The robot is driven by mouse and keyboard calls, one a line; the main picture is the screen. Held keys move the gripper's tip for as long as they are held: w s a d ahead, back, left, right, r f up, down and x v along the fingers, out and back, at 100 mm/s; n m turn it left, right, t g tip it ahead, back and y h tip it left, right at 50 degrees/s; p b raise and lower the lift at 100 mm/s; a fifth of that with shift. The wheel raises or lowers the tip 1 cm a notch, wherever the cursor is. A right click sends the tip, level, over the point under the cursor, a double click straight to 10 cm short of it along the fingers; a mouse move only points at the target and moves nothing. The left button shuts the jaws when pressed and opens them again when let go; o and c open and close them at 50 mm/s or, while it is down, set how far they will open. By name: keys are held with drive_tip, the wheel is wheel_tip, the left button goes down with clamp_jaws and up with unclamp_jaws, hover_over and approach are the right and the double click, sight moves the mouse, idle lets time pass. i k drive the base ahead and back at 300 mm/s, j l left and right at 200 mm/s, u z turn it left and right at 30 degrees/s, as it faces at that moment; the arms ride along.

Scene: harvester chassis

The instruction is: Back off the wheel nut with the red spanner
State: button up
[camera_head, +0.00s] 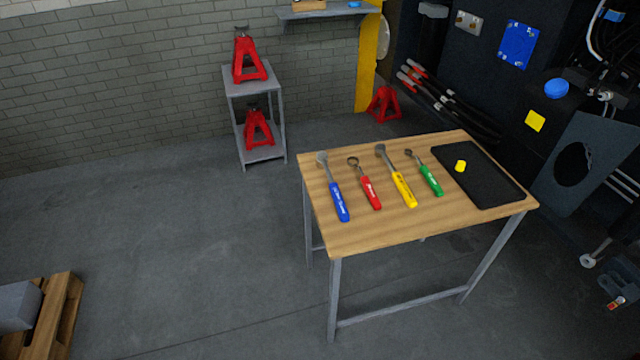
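The red spanner (370,193) lies on the wooden table (375,238), between a blue-handled tool (340,202) on its left and a yellow-handled tool (403,189) on its right. Its red handle points toward the table's front edge and its ring-shaped head toward the back. A green-handled tool (430,180) lies further right. I cannot make out a wheel nut for certain in this view. My gripper is not in view.
A black mat (492,192) with a small yellow piece (460,166) covers the table's right end. Dark machinery (480,70) stands behind on the right. A grey stand (235,87) holds red jacks. A pallet (62,312) is at lower left. Floor left of the table is clear.

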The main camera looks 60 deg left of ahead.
sight(376, 204)
drive_tip(key=u, duration=1.75)
drive_tip(key=z, duration=2.3)
drive_tip(key=u, duration=2.25)
